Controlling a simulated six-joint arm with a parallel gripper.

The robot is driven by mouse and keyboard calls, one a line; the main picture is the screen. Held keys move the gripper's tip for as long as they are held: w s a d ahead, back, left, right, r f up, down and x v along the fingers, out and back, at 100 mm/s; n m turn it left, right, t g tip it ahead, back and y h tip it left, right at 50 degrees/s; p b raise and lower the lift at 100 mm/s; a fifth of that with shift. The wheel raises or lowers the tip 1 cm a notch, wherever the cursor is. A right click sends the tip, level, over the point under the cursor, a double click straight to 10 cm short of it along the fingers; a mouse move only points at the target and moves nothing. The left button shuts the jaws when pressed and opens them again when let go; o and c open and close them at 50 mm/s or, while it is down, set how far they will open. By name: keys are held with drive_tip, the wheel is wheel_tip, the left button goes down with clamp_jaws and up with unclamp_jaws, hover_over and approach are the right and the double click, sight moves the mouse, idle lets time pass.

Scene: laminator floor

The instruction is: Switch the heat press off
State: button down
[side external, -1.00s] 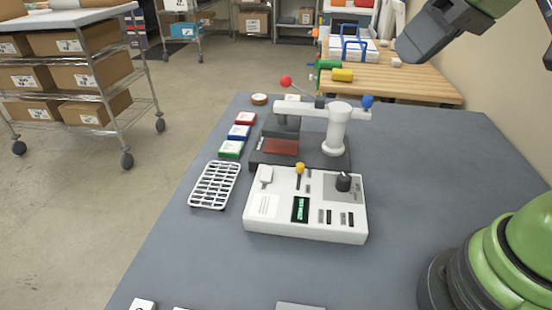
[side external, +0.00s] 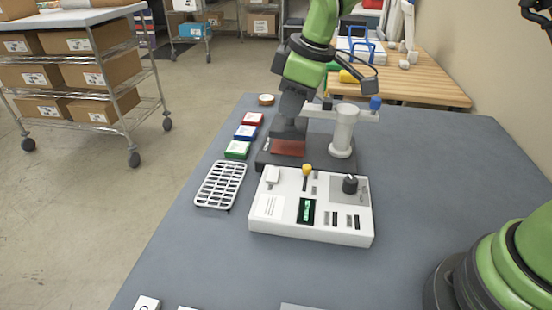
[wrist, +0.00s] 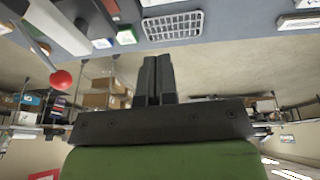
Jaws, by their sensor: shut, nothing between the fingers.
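The heat press (side external: 344,130) has a white column, a dark base and a red pad (side external: 288,147). Its white control box (side external: 262,222) stands in front, with a yellow-knobbed lever (side external: 307,169), a white switch-like piece (side external: 272,175), a black dial (side external: 350,184) and a lit green display (side external: 307,211). My gripper (wrist: 155,60) is shut and empty in the wrist view. In the side view it is over the press's left part, behind the control box; its fingertips cannot be made out there. The red ball handle (wrist: 61,79) shows in the wrist view; my arm hides it in the side view.
A white slotted rack (side external: 220,185) lies left of the control box; it also shows in the wrist view (wrist: 172,25). Green (side external: 237,150), blue (side external: 246,132) and red (side external: 252,119) blocks line the table's left edge.

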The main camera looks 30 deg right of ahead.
sight(273, 170)
drive_tip(key=shift+f, duration=0.15)
drive_tip(key=x, duration=1.2)
drive_tip(key=shift+s+d+f, duration=0.15)
drive_tip(key=shift+d+f, duration=0.2)
drive_tip(key=shift+f, duration=0.55)
drive_tip(key=shift+w+d+f, duration=0.25)
drive_tip(key=shift+f, duration=0.2)
drive_tip(key=shift+s+a, duration=0.15)
